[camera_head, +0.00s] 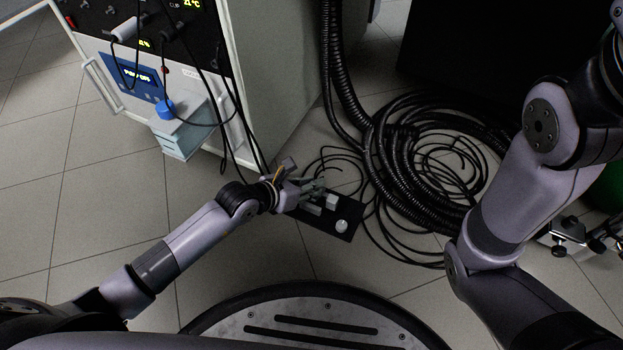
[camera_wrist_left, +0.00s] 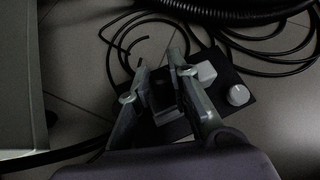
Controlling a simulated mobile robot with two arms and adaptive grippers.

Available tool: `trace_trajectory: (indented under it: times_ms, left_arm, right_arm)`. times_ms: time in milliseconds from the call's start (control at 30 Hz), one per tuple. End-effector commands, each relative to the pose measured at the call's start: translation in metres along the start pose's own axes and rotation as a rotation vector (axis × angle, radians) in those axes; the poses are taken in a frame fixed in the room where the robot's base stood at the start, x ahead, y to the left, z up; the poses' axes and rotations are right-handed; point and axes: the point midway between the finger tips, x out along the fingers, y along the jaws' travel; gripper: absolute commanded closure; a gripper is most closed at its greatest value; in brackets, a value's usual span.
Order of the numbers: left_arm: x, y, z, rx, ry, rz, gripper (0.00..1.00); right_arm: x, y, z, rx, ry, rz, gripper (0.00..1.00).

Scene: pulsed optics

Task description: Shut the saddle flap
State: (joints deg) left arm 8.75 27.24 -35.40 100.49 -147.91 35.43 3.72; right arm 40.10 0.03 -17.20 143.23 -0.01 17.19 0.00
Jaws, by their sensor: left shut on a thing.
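A small dark plate (camera_head: 343,226) lies on the floor below my left arm, with a white block (camera_head: 332,201) and a round white knob (camera_head: 341,226) on it. My left gripper (camera_head: 315,191) reaches down over the plate's far-left part, beside the white block. In the left wrist view, its two fingers (camera_wrist_left: 160,70) stand on either side of a dark, narrow piece (camera_wrist_left: 161,94), which looks like the saddle flap. The fingers are shut on it and partly hide it; its exact angle is hard to tell.
Coiled black hoses and cables (camera_head: 425,150) lie just right of and behind the plate. A cabinet (camera_head: 270,75) with panels and hanging leads stands at the upper left. Tiled floor is clear at the left.

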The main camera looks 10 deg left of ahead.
Motion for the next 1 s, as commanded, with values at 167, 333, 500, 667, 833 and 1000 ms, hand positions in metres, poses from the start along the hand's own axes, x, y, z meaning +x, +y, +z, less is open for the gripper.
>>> trace_trajectory:
  times_ms: [167,333,500,667,833,1000]
  left_arm:
    - [-0.0007,-0.0006,-0.0039,0.010,-0.028,0.001,1.00]
    - [-0.0009,-0.0005,-0.0039,0.013,-0.036,0.002,1.00]
    - [-0.0008,-0.0005,-0.0039,0.013,-0.035,0.002,1.00]
    - [-0.0007,-0.0004,-0.0039,0.012,-0.035,0.002,0.76]
    - [-0.0007,-0.0004,-0.0035,0.012,-0.035,0.002,0.65]
    - [-0.0007,-0.0004,-0.0032,0.011,-0.036,0.002,0.61]
  right_arm:
    - [-0.0011,-0.0002,-0.0004,0.000,0.000,0.000,0.54]
    - [-0.0011,-0.0003,-0.0005,0.000,0.000,0.000,0.54]
    - [-0.0011,-0.0002,-0.0005,0.000,0.000,0.000,0.54]
    - [-0.0011,-0.0002,-0.0006,0.000,0.000,0.000,0.54]
    - [-0.0011,-0.0002,-0.0006,0.000,0.001,0.000,0.54]
    - [-0.0011,-0.0002,-0.0007,0.000,0.001,0.000,0.54]
